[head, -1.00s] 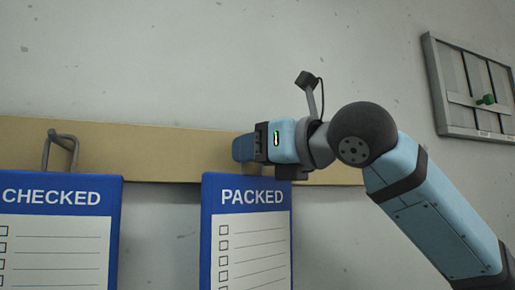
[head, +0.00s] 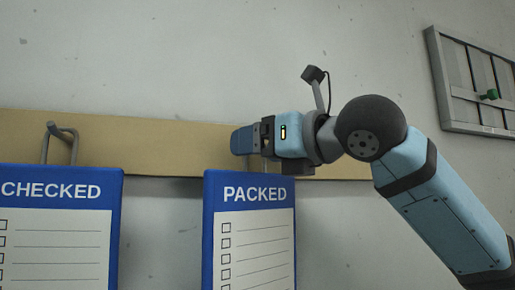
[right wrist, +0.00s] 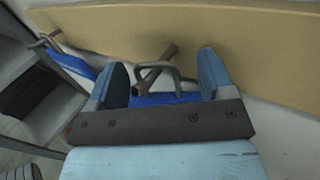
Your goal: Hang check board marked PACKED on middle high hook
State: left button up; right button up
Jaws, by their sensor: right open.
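The PACKED check board (head: 254,193) is blue-edged with a white checklist and sits upright in front of the wall below the wooden rail (head: 150,145). My right gripper (head: 243,140) is just above its top edge, in front of the rail. In the right wrist view, its two blue fingers (right wrist: 162,84) are apart, on either side of a grey hook (right wrist: 158,67) and a wire loop (right wrist: 178,73). The loop appears to be around the hook, and the board's blue top (right wrist: 165,99) shows below. My left gripper is not in view.
The CHECKED board (head: 50,191) hangs from a hook (head: 60,140) on the same rail at the left. A grey slatted panel (head: 478,80) with a green knob (head: 489,94) is on the wall at upper right.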

jog(key=b+v, duration=0.3)
jog(key=v, duration=1)
